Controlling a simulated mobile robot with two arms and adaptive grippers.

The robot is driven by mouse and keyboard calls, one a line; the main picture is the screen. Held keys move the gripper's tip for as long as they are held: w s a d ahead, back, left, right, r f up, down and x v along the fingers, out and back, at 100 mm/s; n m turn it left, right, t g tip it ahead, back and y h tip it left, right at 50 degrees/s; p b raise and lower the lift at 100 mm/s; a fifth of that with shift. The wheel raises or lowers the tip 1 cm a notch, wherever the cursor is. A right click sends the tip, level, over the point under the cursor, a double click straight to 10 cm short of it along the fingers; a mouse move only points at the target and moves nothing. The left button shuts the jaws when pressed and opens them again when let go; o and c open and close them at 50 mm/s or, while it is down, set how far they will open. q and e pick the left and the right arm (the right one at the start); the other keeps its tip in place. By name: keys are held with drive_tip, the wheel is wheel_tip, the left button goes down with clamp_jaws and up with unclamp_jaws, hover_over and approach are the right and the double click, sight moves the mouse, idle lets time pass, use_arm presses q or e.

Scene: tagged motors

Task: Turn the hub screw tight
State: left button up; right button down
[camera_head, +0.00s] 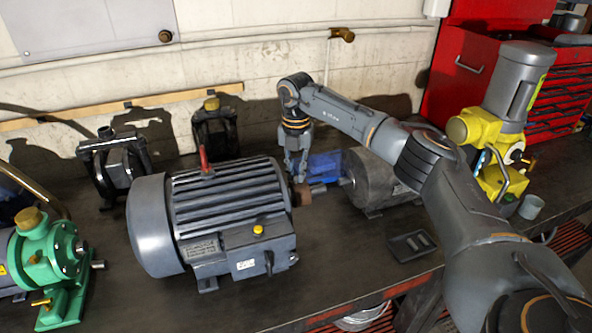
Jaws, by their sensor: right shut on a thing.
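A large grey finned motor (228,215) stands on the dark bench, its shaft pointing right. A small brown hub (304,197) sits on that shaft. My right gripper (297,176) points down from above, its fingertips at the top of the hub. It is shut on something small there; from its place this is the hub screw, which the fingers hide. My left gripper is out of view.
A second grey motor (371,180) and a blue block (325,165) lie close right of the hub. A green pump (58,262) stands at left, a yellow pump (490,135) at right. A small black tray (411,245) lies near the front edge. The bench front centre is clear.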

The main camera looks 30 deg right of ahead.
drive_tip(key=m, duration=0.5)
drive_tip(key=shift+w+r, duration=0.1)
drive_tip(key=shift+r, duration=0.15)
drive_tip(key=shift+m, duration=0.3)
drive_tip(key=c, duration=1.6)
unclamp_jaws()
drive_tip(key=shift+o, duration=0.2)
drive_tip(key=shift+s, duration=0.2)
drive_tip(key=shift+a, duration=0.1)
